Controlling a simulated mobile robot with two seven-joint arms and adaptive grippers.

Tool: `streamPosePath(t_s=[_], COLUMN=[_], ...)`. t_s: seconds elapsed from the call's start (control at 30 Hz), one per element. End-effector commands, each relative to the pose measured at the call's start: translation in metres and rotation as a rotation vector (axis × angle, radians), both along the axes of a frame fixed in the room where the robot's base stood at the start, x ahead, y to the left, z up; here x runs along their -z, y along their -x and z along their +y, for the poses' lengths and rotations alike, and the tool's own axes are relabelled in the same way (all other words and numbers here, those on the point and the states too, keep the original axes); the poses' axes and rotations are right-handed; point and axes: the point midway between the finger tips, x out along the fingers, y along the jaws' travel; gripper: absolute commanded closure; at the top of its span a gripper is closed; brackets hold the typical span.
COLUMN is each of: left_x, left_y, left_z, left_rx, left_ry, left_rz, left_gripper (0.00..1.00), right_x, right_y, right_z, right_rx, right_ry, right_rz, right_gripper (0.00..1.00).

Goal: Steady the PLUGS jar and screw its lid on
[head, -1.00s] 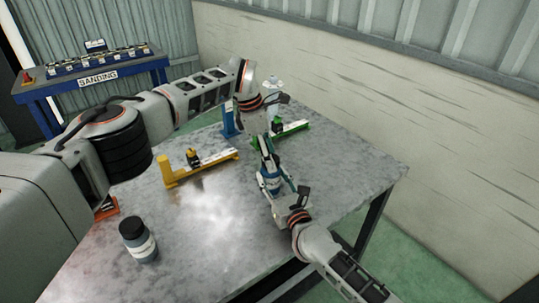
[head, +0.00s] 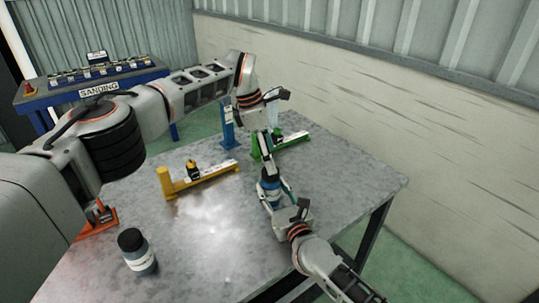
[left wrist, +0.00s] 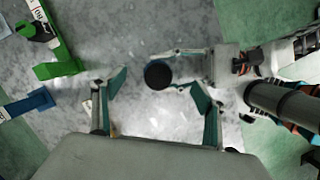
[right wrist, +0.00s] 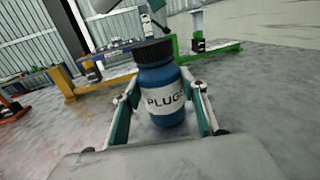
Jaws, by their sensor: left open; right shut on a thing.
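The PLUGS jar (right wrist: 163,98) is blue with a white label and stands on the table, clearest in the right wrist view. Its black lid (right wrist: 153,52) sits on top of its mouth; how tightly it is screwed I cannot tell. My right gripper (head: 271,190) is shut around the jar's sides. My left gripper (head: 264,145) is open above the jar. In the left wrist view, the dark round lid (left wrist: 158,74) shows between its spread fingers (left wrist: 160,85), apart from both.
A second dark jar (head: 137,254) stands at the table's front left. Yellow (head: 200,180), green (head: 285,142), blue (head: 228,130) and orange (head: 98,220) stands are on the table (head: 215,235). A blue SANDING bench (head: 95,95) is behind. The table's front middle is clear.

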Motion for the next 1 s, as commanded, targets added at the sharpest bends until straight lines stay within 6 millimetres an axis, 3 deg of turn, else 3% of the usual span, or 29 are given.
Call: streamPosePath(t_s=[0.27, 0.7, 1.0], left_x=[-0.007, -0.085, -0.114], left_y=[-0.001, 0.001, 0.002], left_z=[0.002, 0.024, 0.032], left_rx=[-0.001, -0.001, 0.0], left_ry=[0.0, 0.0, 0.0], left_rz=[-0.002, -0.003, -0.001], left_gripper=[0.28, 0.28, 0.28], right_x=[0.001, 0.001, 0.001], right_y=[0.0, 0.0, 0.0], right_z=[0.0, 0.0, 0.0], right_rx=[0.0, 0.0, 0.0], right_ry=[0.0, 0.0, 0.0], right_rz=[0.001, 0.001, 0.001], right_gripper=[1.0, 1.0, 1.0])
